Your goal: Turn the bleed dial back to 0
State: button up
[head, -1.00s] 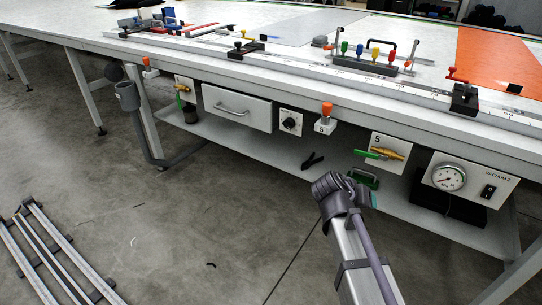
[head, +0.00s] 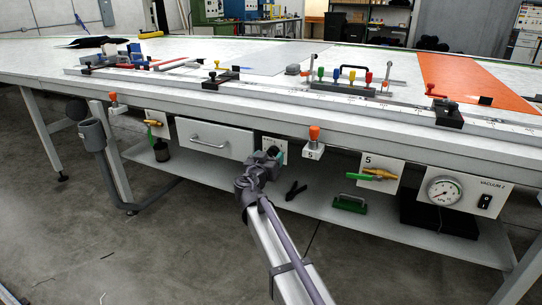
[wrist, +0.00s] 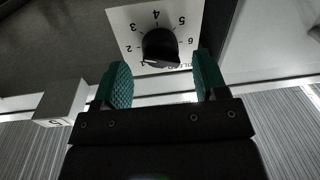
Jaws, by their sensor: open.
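The bleed dial (wrist: 160,46) is a round black knob on a white plate with numbers around it, seen upside down in the wrist view. A pale mark at the knob's lower left lies near the 1; the 0 is not readable. My gripper (wrist: 162,62) is open, with one green finger pad on each side below the knob and nothing between them. In the head view my gripper (head: 271,156) is in front of the dial's plate (head: 274,142) and hides most of the knob. I cannot tell whether the pads touch anything.
A drawer (head: 215,140) is left of the dial. A green-handled valve (head: 372,174) and vacuum gauge (head: 443,191) are further right.

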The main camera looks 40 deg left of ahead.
aim_at(273, 153)
jog(key=shift+x, duration=1.05)
jog(key=c, duration=0.9)
